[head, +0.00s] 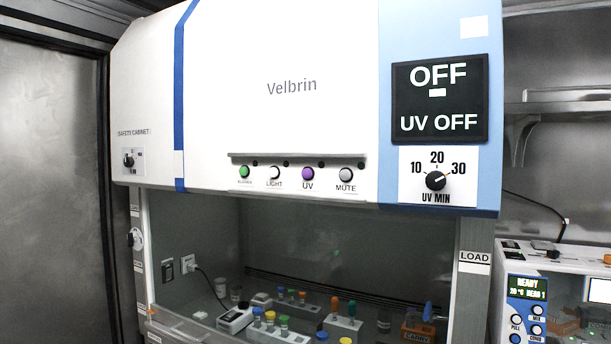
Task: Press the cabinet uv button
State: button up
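The safety cabinet (270,50) fills the middle of the head view, with "Velbrin" on its white front. The purple UV button (308,173) sits in a row on the front panel, labelled "UV" below. The black display (440,98) at the upper right reads "OFF" and "UV OFF". Below it, the UV MIN dial (436,181) points toward 30. My gripper is not in view.
Inside the cabinet stand racks with coloured-cap tubes (342,325) and a small white device (236,318). A machine with a blue panel reading "READY" (527,300) stands at the right. A metal shelf (560,107) is on the right wall. Nothing blocks the button row.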

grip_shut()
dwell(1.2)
